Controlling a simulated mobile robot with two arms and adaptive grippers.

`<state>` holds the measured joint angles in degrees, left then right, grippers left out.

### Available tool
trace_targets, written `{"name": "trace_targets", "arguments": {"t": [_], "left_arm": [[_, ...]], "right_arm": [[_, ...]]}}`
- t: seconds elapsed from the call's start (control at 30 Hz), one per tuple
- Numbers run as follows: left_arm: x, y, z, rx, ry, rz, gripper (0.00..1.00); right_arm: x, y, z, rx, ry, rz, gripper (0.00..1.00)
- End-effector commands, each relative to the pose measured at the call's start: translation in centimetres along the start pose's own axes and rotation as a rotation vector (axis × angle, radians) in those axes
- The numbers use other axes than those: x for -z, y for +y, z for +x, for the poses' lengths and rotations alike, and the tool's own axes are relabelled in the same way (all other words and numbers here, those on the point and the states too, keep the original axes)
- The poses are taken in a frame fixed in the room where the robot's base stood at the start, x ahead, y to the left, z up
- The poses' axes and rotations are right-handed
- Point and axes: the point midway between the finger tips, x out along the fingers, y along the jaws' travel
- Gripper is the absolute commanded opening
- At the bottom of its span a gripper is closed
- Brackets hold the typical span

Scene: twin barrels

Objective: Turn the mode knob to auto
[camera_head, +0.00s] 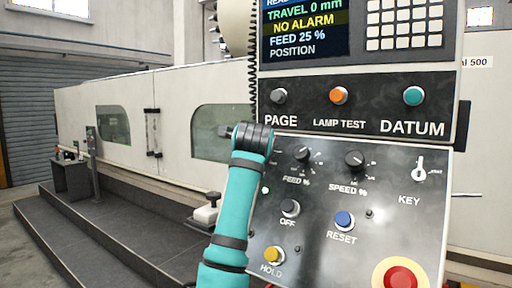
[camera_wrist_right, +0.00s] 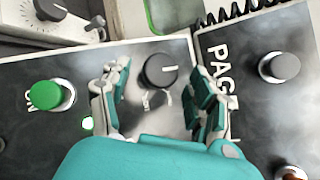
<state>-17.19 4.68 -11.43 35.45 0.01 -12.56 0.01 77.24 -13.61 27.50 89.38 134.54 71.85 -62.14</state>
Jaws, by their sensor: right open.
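A round black knob (camera_wrist_right: 160,70) with a white pointer line sits on the panel in the right wrist view. Its label is not readable, so I cannot tell its setting. My right gripper (camera_wrist_right: 160,97) is open, with one finger on each side of the knob; I cannot tell whether they touch it. In the head view my teal arm covers the left part of the control panel (camera_head: 330,220), and that knob is hidden there. The feed knob (camera_head: 303,154) and speed knob (camera_head: 354,160) show to the right of my arm. My left gripper is not in view.
A green button (camera_wrist_right: 45,95) and the grey PAGE button (camera_wrist_right: 278,67) flank the gripper. The OFF button (camera_head: 290,208), yellow HOLD button (camera_head: 273,255), blue RESET button (camera_head: 344,220) and red stop button (camera_head: 400,278) are nearby. A display (camera_head: 305,30) reads NO ALARM.

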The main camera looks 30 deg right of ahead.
Motion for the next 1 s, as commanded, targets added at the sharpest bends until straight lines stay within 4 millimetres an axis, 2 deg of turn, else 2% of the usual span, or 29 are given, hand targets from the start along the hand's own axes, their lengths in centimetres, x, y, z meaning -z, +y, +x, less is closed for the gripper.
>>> {"name": "trace_targets", "arguments": {"t": [0.03,0.2,0.4,0.6,1.0], "left_arm": [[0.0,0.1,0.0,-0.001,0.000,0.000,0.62],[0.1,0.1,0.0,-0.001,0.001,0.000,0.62],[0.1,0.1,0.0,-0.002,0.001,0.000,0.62],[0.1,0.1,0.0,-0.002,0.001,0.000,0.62],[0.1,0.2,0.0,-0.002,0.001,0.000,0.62]], "right_arm": [[-0.1,0.1,-1.2,0.000,-0.004,0.002,0.62],[-0.1,0.0,-4.9,0.000,-0.004,0.002,0.62],[0.0,0.0,-7.7,0.001,-0.001,0.001,0.62],[0.0,0.0,-8.6,-0.001,-0.001,0.000,0.62],[0.0,0.0,-8.5,0.000,0.000,0.000,0.62]]}}
